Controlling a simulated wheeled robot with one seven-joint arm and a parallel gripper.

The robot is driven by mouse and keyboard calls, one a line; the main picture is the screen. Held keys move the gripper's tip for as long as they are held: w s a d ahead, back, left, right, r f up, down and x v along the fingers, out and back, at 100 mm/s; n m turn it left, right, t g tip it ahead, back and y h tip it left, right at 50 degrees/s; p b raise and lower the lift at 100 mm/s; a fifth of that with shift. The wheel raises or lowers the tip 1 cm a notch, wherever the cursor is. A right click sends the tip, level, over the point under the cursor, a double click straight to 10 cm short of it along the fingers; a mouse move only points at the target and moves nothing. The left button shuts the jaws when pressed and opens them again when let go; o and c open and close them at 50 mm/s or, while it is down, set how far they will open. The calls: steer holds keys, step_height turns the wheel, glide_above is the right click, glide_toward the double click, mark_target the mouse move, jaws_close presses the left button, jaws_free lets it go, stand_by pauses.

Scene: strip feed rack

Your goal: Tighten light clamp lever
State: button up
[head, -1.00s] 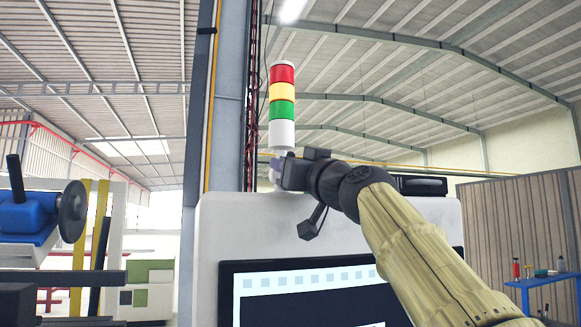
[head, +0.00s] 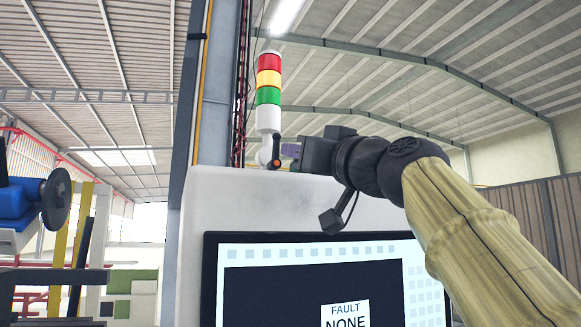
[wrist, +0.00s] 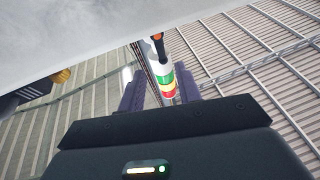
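The stack light (head: 269,90), with red, yellow and green segments over a white base, stands upright on top of the white cabinet. The clamp lever (head: 276,152), dark with orange-red at its end, stands roughly upright at the light's foot. My gripper (head: 288,150) is just right of the lever, with a small gap visible between them. In the wrist view the two purple fingers (wrist: 160,92) are apart, with the stack light (wrist: 168,82) showing beyond and between them. The orange and black lever (wrist: 158,46) is above the fingertips there. My gripper holds nothing.
The white cabinet (head: 225,200) is below my gripper, with a screen (head: 300,290) on its front reading "FAULT NONE". A grey column (head: 213,85) rises behind the light. A blue machine with a dark disc (head: 55,198) is at left.

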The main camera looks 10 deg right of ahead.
steer(key=b+v, duration=0.3)
steer(key=v, duration=0.4)
steer(key=shift+s+d, duration=0.15)
steer(key=shift+s, duration=0.1)
steer(key=shift+w+f, duration=0.1)
stand_by(0.4)
